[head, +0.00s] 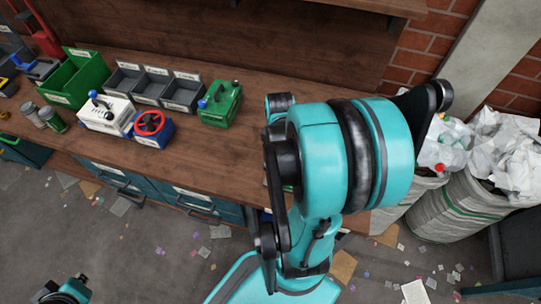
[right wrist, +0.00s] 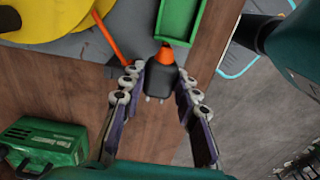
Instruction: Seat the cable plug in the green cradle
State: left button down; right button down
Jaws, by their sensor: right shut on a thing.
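In the right wrist view, my right gripper (right wrist: 160,84) is shut on the dark grey cable plug (right wrist: 160,76). The plug has an orange end and two small pale prongs that point back toward my palm. The green cradle (right wrist: 182,22) is an open-topped tray just beyond the plug. The orange end is close to its near edge; I cannot tell whether they touch. In the head view, my right arm hides the right gripper, plug and cradle. My left gripper (head: 66,287) is low at the left corner, away from the bench; its fingers are too small to read.
An orange cable (right wrist: 106,40) and a yellow round thing (right wrist: 50,18) lie left of the plug. A green box with a blue-knobbed lever (head: 220,104) stands on the wooden bench (head: 230,152), near grey bins (head: 152,86) and a red-wheel valve (head: 150,124). Paper-filled sacks (head: 455,205) stand at right.

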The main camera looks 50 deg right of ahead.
jog(key=shift+s+d+p, duration=0.1)
jog(key=shift+s+d, duration=0.15)
jog(key=shift+s, duration=1)
jog(key=shift+s+d+p, duration=0.15)
jog(key=shift+s+d, duration=0.15)
jog(key=shift+s, duration=1)
jog(key=shift+s+d+p, duration=0.1)
jog(key=shift+s+d, duration=0.15)
jog(key=shift+s, duration=1)
jog(key=shift+f, duration=0.15)
jog(key=shift+f+b, duration=2.65)
jog(key=shift+b, duration=0.05)
jog(key=shift+s+a+f+b, duration=0.1)
jog(key=shift+a+f+b, duration=0.15)
jog(key=shift+a+b, duration=0.05)
jog(key=c, duration=1.3)
grip_release()
jog(key=shift+c, duration=0.2)
jog(key=o, duration=0.3)
jog(key=shift+d+f, duration=0.1)
jog(key=shift+f, duration=0.05)
jog(key=shift+d, duration=0.2)
